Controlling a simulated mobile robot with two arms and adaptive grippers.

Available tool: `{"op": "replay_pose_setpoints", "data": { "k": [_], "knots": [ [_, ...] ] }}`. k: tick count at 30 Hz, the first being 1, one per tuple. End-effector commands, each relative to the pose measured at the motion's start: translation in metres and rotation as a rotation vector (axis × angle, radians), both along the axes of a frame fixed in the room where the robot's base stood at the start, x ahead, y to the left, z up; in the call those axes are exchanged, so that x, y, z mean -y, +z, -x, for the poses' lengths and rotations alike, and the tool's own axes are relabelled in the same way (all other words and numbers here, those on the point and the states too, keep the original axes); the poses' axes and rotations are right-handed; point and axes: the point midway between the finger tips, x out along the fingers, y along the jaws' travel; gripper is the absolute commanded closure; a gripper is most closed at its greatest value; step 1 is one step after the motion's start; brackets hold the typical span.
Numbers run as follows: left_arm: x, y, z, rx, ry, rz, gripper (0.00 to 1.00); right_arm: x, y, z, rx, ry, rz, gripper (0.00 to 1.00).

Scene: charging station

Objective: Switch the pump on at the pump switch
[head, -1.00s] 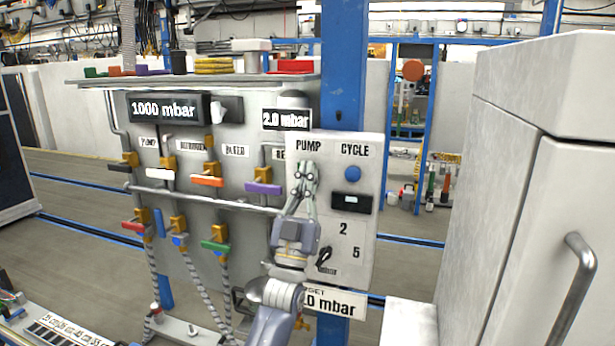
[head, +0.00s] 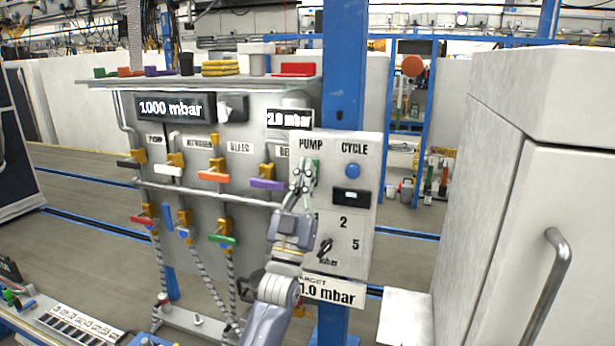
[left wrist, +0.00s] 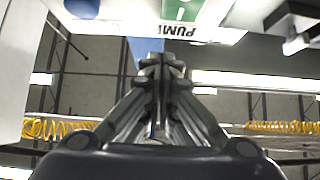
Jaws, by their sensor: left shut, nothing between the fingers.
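The pump switch (head: 316,168) sits under the PUMP label on the white control panel (head: 362,262). A strip of its green face shows beside my fingertips; the rest is hidden behind them. My left gripper (head: 307,165) is shut and empty, in front of the switch. In the left wrist view the panel is upside down, and the green switch (left wrist: 173,11) lies just beyond the shut fingertips (left wrist: 165,60). Whether they touch it, I cannot tell. The blue CYCLE button (head: 353,171) is to the right of the switch. My right gripper is not in view.
A dark display (head: 351,197) and a black rotary knob (head: 325,247) are lower on the panel. Left of it is a grey board with pipes and coloured valve handles, including a purple one (head: 267,184). A large pale cabinet (head: 500,190) stands at the right.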

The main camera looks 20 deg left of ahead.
Motion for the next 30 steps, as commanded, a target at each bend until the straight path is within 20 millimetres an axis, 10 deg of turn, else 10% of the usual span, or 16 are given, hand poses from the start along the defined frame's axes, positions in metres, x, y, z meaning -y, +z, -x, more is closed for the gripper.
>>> {"op": "replay_pose_setpoints", "data": {
  "k": [8,19,30],
  "knots": [
    [-0.002,-0.025,0.028,-0.001,0.000,0.000,1.00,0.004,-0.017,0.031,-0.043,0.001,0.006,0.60],
    [-0.003,-0.057,0.074,0.000,-0.001,0.000,1.00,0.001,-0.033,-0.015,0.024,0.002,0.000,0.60],
    [-0.003,-0.059,0.080,0.001,-0.001,0.000,1.00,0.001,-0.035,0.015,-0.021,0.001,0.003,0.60]
  ]
}}
